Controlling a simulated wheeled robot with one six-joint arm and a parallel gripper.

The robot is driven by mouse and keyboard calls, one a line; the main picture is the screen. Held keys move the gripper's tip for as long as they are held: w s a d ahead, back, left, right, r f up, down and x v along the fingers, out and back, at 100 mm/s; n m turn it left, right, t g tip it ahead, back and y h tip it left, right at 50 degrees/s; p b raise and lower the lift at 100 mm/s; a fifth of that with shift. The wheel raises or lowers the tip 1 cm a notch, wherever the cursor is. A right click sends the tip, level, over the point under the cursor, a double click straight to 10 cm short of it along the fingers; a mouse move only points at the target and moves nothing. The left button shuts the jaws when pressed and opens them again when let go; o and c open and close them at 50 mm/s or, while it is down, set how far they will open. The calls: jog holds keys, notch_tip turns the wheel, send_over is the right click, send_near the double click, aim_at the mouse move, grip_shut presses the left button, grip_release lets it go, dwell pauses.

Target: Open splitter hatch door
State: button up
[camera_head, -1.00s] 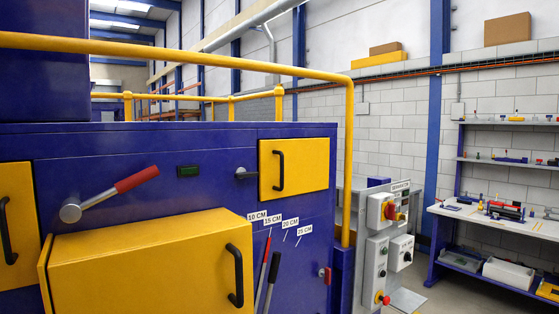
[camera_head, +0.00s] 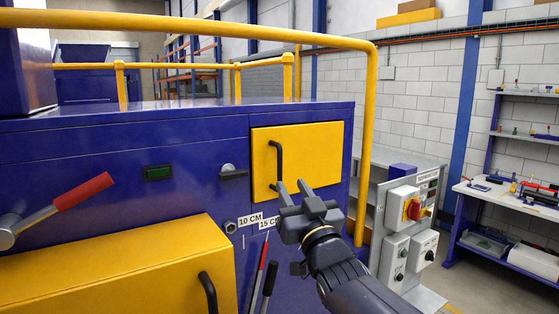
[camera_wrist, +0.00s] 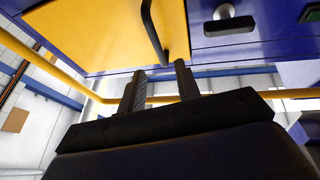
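A small yellow hatch door (camera_head: 318,150) sits flush and shut in the blue machine front, with a black bar handle (camera_head: 276,163) near its left edge. A grey latch with a black lever (camera_head: 230,171) is on the panel just left of it, the lever roughly level. My gripper (camera_head: 294,187) is open and empty, in front of the door's lower part, right of and below the handle. The wrist view shows the yellow door (camera_wrist: 112,38), the handle (camera_wrist: 154,32) and the latch (camera_wrist: 228,22) beyond the open fingers (camera_wrist: 159,85). I see no contact with the handle.
A larger yellow door (camera_head: 120,275) projects at lower left, below a red-gripped lever (camera_head: 80,192). Two levers (camera_head: 267,275) stand beneath the scale labels. A yellow rail (camera_head: 368,120) bends down right of the hatch; a control panel (camera_head: 405,215) stands beyond it.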

aim_at(281, 166)
jog(key=p+x, duration=0.3)
jog(key=x, duration=0.6)
jog(key=shift+f, duration=0.1)
jog(key=shift+c, duration=0.5)
grip_shut()
